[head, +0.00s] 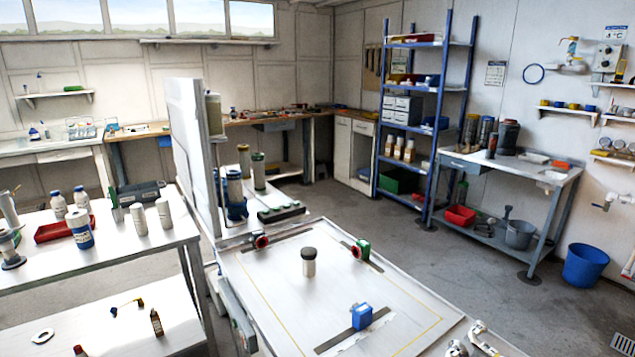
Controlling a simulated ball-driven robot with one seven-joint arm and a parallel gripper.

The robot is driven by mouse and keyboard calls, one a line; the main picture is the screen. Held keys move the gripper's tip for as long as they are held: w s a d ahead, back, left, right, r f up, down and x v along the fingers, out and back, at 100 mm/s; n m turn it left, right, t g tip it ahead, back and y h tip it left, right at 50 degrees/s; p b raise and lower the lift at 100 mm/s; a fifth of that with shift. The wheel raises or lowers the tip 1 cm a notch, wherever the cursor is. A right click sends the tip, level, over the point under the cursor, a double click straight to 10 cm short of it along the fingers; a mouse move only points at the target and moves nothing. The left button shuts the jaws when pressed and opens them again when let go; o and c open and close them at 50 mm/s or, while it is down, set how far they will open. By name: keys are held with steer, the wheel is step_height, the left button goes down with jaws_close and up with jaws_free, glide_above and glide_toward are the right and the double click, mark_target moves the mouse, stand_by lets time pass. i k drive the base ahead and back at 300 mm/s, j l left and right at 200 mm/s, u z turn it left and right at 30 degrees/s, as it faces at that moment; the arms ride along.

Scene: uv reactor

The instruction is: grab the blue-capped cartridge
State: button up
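Several blue-marked containers show in the head view, and I cannot tell for certain which is the blue-capped cartridge.
The white panel (190,145) rises between the left table (130,254) and the bench. A dark-capped cylinder (309,266), a blue block (361,317), and red (261,241) and green (362,250) fittings sit on the front worktop (275,300). Floor is open to the right.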

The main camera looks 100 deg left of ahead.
mark_target(233, 176)
steer(key=u, duration=2.05)
steer(key=i+l+u, duration=0.1)
steer(key=l+u, duration=0.2)
steer(key=u, duration=0.2)
steer(key=l+u, duration=0.35)
steer(key=u, duration=0.15)
steer(key=l+u, duration=0.45)
steer(key=l, duration=0.1)
steer(key=k, duration=0.05)
